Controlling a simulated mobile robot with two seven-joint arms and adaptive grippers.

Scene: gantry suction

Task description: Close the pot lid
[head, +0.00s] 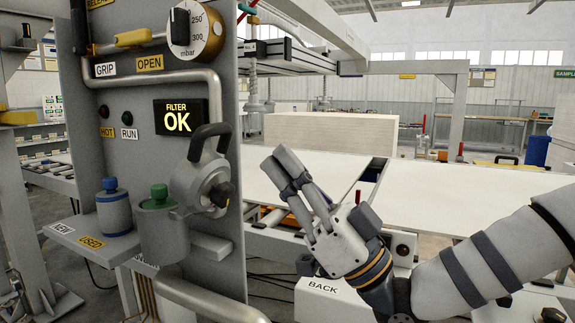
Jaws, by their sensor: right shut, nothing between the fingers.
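The grey filter pot (165,238) is fixed to the front of the grey panel. A green-capped cartridge (159,197) sits in its mouth, its top showing. The pot lid (192,184) stands open, tilted up on its edge at the right of the mouth. My left gripper is out of view.
A blue-capped cartridge (113,208) stands left of the pot on a shelf labelled NEW and USED. The panel carries a gauge (195,30), a bent pipe (160,77) and a FILTER OK display (181,116). A pale table (450,205) lies behind my right arm.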

